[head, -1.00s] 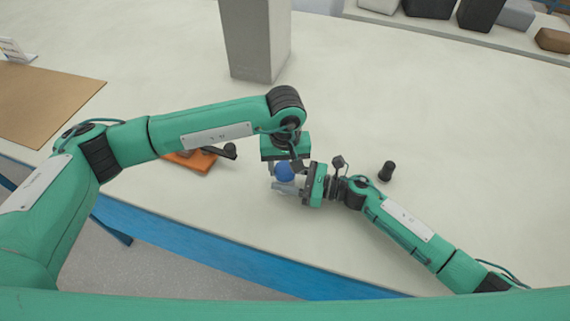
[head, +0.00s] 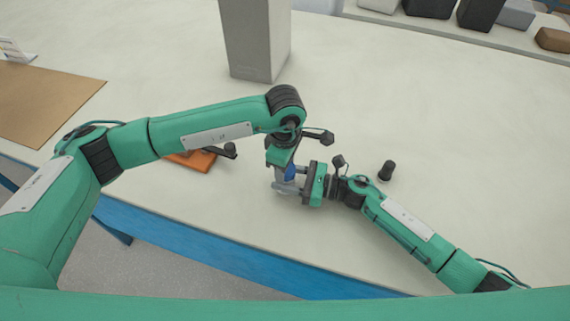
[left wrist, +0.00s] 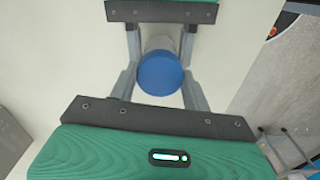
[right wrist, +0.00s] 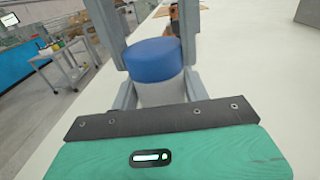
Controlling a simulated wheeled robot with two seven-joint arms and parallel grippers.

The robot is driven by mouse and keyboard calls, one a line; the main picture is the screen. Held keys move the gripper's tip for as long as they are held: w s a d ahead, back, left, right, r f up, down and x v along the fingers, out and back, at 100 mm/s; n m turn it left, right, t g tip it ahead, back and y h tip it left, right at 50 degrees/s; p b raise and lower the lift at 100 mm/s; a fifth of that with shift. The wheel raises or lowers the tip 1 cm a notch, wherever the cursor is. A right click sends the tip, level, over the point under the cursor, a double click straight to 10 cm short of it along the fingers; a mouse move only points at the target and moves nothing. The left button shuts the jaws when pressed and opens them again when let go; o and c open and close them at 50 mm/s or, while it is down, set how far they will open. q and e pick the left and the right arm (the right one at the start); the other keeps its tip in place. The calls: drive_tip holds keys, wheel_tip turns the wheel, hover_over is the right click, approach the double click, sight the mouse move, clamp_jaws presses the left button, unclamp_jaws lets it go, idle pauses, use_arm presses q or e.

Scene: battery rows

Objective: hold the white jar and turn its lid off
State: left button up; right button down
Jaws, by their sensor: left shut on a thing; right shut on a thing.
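The white jar (right wrist: 160,92) stands upright in the right wrist view, with a blue lid (right wrist: 153,60) on top. My right gripper (head: 291,186) is shut on the jar's body from the side. My left gripper (head: 289,172) comes from above and is shut on the lid; its fingers flank the lid in the left wrist view (left wrist: 160,75). The lid sits against the jar's body with no gap that I can see. In the head view the fingers hide most of the jar, and only a bit of blue shows.
A small black knobbed piece (head: 386,170) stands to the right. A grey post (head: 256,45) rises behind. A brown board (head: 45,100) lies far left. The table between is clear.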

use_arm(q)
drive_tip(key=n, duration=2.3)
drive_tip(key=shift+r, duration=0.2)
drive_tip(key=shift+r, duration=0.95)
